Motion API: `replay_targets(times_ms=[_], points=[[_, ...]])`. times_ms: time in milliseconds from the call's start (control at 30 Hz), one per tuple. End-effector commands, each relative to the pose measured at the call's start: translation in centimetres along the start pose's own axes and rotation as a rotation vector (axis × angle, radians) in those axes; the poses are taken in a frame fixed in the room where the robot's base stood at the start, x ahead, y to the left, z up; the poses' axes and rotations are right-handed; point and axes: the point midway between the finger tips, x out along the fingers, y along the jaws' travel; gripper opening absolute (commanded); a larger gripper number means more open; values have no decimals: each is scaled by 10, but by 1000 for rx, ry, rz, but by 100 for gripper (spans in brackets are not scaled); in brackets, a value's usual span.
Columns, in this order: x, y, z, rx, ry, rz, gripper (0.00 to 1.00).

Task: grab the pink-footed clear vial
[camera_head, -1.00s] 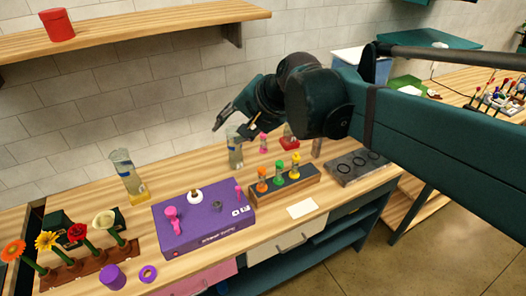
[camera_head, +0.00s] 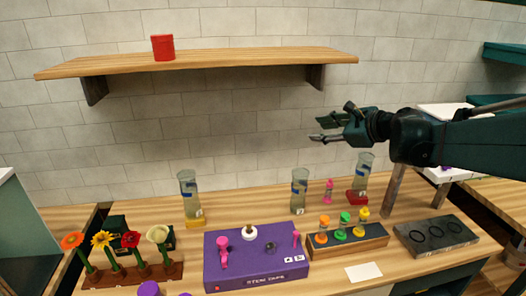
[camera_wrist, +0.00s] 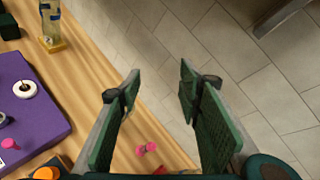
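The pink-footed vial (camera_head: 328,192) stands upright at the back of the workbench, between two tall clear vases. It is small, with pink at its top and bottom. In the wrist view it shows as two pink ends (camera_wrist: 146,149), low in the picture, with the left finger beside it. My gripper (camera_head: 320,128) is above the bench, in front of the tiled wall and higher than the vial, with clear space between them. Its two fingers (camera_wrist: 158,88) are spread apart with nothing between them.
A tall vase (camera_head: 299,192) stands left of the vial, and a red-based vase (camera_head: 361,180) stands right of it. In front is a wooden rack (camera_head: 375,240) with orange, green and yellow vials. A purple box (camera_head: 225,270) sits left of the rack. A shelf (camera_head: 220,62) hangs above.

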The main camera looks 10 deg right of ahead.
Motion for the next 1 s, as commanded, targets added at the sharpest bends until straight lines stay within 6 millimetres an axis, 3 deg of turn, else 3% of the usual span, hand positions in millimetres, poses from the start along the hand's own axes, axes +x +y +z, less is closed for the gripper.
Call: replay_targets(times_ms=[300, 633, 1000], points=[[11, -73, -51, 347, -123, -92, 35], [9, -122, -90, 583, -229, -142, 35], [42, -80, -153, 584, -230, -140, 35]])
